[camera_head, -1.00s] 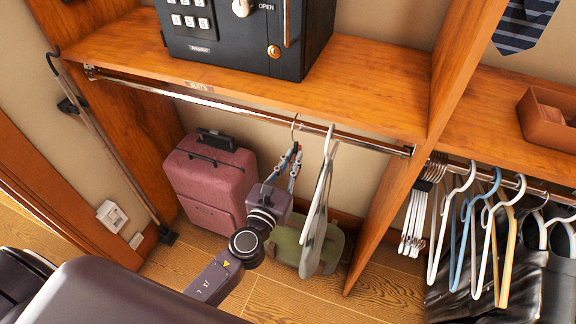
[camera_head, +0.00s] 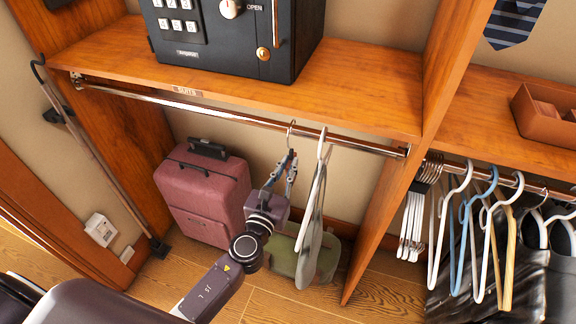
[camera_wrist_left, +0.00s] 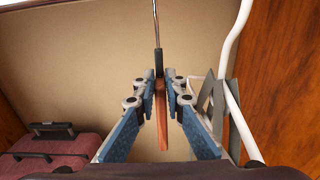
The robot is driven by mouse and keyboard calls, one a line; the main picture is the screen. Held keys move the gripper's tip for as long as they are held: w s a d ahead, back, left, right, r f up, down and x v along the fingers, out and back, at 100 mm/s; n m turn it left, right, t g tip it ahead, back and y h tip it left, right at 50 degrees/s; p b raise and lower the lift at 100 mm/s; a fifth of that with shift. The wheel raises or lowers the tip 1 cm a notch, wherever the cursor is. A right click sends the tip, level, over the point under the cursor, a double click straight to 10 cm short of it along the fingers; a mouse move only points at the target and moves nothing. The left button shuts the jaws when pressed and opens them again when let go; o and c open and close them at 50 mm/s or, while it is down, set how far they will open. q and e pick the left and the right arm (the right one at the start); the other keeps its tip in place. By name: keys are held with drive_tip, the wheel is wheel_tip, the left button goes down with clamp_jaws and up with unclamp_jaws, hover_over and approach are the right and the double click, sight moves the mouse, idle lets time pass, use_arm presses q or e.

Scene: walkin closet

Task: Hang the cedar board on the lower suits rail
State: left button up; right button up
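The lower suits rail (camera_head: 200,105) is a chrome bar under the shelf with the suits label (camera_head: 187,91). My left gripper (camera_head: 286,162) is just below it, right of the rail's middle. In the left wrist view my left gripper (camera_wrist_left: 164,78) has its blue fingers closed around the top of the thin reddish cedar board (camera_wrist_left: 162,118), seen edge-on. The board's metal hook (camera_head: 291,130) points up and overlaps the rail in the head view; I cannot tell whether it rests on it. The hook's top is out of the wrist view. My right gripper is not in view.
A pale hanger with a grey item (camera_head: 313,225) hangs on the rail close to the right of my left gripper. A pink suitcase (camera_head: 203,195) and a green bag (camera_head: 330,262) stand below. A wooden divider (camera_head: 385,215) bounds the right. The rail's left part is clear.

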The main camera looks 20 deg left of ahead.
use_arm(q)
drive_tip(key=o, duration=0.4)
drive_tip(key=shift+o, duration=0.2)
drive_tip(key=s, duration=1.2)
drive_tip(key=s+a+f+n+g+y, duration=0.1)
drive_tip(key=s+a+f+n+g, duration=0.3)
drive_tip(key=f, duration=0.7)
drive_tip(key=s+f+n+g, duration=0.2)
drive_tip(key=f+n, duration=0.3)
drive_tip(key=f, duration=0.6)
drive_tip(key=s+a+f+n+g+y, duration=0.1)
drive_tip(key=s+a+f+n+g, duration=0.3)
drive_tip(key=f, duration=0.7)
drive_tip(key=s+f+n+g, duration=0.2)
drive_tip(key=s+f+n, duration=0.4)
drive_tip(key=s, duration=0.3)
drive_tip(key=s+d+f+n+g+h, duration=0.1)
drive_tip(key=s+f+n+g, duration=0.1)
drive_tip(key=s+f+n, duration=0.5)
drive_tip(key=s+f+n+g, duration=0.3)
drive_tip(key=s+f+n, duration=0.4)
drive_tip(key=s, duration=0.6)
drive_tip(key=shift+d+n, duration=0.3)
drive_tip(key=shift+n, duration=0.2)
